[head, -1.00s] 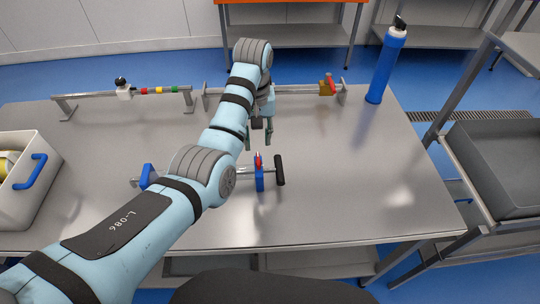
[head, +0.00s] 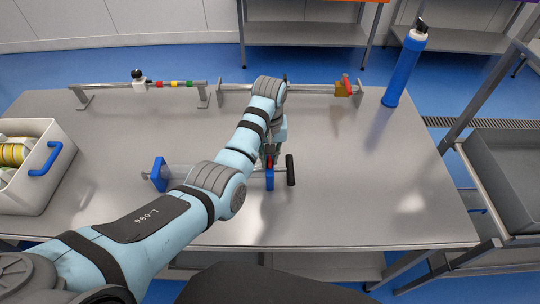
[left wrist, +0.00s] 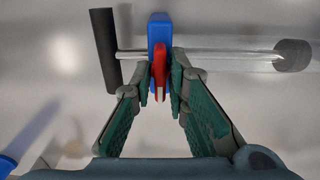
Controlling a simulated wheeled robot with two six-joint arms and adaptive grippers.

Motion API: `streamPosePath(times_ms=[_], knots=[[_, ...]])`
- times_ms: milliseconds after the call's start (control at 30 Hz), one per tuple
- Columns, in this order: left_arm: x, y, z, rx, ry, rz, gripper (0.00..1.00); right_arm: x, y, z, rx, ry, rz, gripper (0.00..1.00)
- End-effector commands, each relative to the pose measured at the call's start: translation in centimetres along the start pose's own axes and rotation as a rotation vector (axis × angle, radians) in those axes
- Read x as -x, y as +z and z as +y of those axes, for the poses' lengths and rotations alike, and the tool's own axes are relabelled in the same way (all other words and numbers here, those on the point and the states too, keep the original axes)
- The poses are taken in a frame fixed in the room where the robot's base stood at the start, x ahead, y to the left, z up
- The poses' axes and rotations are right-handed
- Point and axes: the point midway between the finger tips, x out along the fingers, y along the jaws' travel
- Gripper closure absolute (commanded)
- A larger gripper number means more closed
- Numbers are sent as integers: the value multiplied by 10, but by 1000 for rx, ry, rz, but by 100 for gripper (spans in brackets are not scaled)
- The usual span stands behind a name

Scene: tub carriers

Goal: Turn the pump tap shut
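On the table lies a hand pump with a clear tube (left wrist: 220,58), blue end blocks and a black T-handle (head: 290,170); the bar also shows in the left wrist view (left wrist: 105,50). A red tap lever (left wrist: 159,62) sits on the blue block (left wrist: 158,24) nearest the handle. In the head view this block (head: 269,182) is partly hidden by my left gripper. My left gripper (left wrist: 160,75) is open, with one fingertip on each side of the red lever and a narrow gap visible. Whether either finger touches it I cannot tell. My right gripper is not in view.
A white tub (head: 52,195) with a blue handle stands at the left. Two low rails run along the table's back; the right one carries a brass valve with a red lever (head: 348,85). A blue bottle (head: 405,70) stands at the back right corner. The right tabletop is clear.

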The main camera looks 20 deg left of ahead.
Motion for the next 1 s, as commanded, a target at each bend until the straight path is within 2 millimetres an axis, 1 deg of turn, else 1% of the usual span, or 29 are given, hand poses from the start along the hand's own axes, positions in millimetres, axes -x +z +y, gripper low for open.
streamPosePath(times_ms=[267,467,667,1000], knots=[[0,0,0,-9,0,0,100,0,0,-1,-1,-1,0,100],[0,0,0,-63,0,0,100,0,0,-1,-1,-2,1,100],[0,0,1,-184,0,0,100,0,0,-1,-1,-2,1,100],[0,0,2,-491,0,0,100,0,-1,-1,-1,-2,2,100]])
